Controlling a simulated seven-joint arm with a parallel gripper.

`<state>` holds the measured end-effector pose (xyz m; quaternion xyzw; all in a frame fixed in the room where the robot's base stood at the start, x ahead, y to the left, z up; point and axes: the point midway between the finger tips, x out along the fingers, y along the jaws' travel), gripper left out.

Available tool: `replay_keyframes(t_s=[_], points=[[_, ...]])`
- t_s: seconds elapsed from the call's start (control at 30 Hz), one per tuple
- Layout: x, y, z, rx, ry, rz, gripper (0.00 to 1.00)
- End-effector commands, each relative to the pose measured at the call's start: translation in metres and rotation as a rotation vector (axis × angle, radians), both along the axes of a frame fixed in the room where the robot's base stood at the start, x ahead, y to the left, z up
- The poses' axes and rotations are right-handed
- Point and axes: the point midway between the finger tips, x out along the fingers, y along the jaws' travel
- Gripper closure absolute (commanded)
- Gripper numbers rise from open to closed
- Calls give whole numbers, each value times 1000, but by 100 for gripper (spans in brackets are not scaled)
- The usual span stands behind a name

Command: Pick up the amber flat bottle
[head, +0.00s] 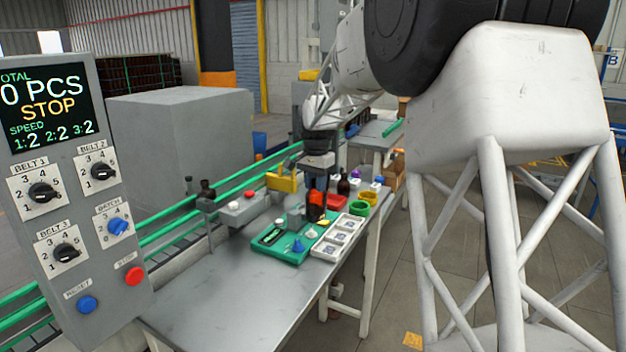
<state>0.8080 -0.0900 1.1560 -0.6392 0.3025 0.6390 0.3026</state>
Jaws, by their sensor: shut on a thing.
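My gripper (317,186) points down over the far part of the grey table and is shut on the amber flat bottle (315,213). The bottle looks dark with orange-red on it and hangs upright below the jaws. Its upper part is partly hidden by the fingers. I cannot tell whether its base is clear of the green tray (277,255) beneath it. A second dark bottle (343,184) stands just behind it to the right.
A clear bottle (295,216) stands close on the left. The table's near part (235,305) is bare. A control panel (75,190) stands at left.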

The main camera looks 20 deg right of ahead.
Motion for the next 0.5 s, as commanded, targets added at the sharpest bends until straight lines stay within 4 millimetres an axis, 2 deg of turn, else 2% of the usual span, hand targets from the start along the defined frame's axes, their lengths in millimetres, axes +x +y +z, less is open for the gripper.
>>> replay_keyframes(t_s=[0.2, 0.5], points=[[-22, 2, 3, 0, -1, 0, 100], [-34, 4, 3, 0, 0, 0, 100]])
